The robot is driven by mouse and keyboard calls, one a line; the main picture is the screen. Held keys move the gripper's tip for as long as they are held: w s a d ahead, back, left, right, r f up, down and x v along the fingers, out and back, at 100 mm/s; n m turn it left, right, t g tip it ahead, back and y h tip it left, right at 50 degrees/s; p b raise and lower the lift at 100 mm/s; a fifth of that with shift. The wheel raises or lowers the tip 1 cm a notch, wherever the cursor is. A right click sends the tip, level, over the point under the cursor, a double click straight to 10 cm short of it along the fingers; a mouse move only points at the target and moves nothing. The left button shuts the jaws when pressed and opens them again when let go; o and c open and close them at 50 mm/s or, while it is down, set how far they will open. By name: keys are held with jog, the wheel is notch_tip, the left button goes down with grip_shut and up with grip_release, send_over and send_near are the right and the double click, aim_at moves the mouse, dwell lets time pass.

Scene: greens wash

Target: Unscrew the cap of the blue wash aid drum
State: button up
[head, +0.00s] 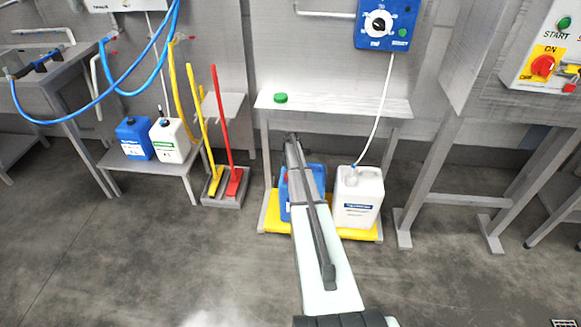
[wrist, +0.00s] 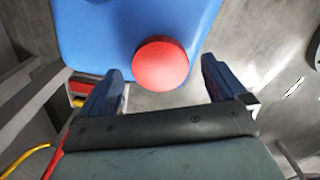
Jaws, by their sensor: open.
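The blue drum (wrist: 95,30) fills the top of the wrist view, with its round red cap (wrist: 160,64) still seated near its edge. In the head view, the blue drum (head: 285,206) stands on a yellow base and my arm hides most of it. My gripper (wrist: 162,70) is open, with one blue finger on each side of the red cap in the wrist view. Gaps show between the fingers and the cap. The wrist view does not settle how far the fingertips are above it.
A white drum (head: 358,200) with a tube stands right of the blue drum on the yellow base (head: 272,222). A metal shelf (head: 340,104) behind carries a green cap (head: 280,98). Red and yellow long-handled tools (head: 222,120) stand to the left. The front floor is clear.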

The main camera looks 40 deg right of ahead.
jog(key=shift+f, duration=0.75)
jog(key=shift+c, duration=0.4)
jog(key=c, duration=1)
jog(key=n, duration=1.1)
jog(key=o, duration=1.1)
jog(key=shift+c, duration=0.2)
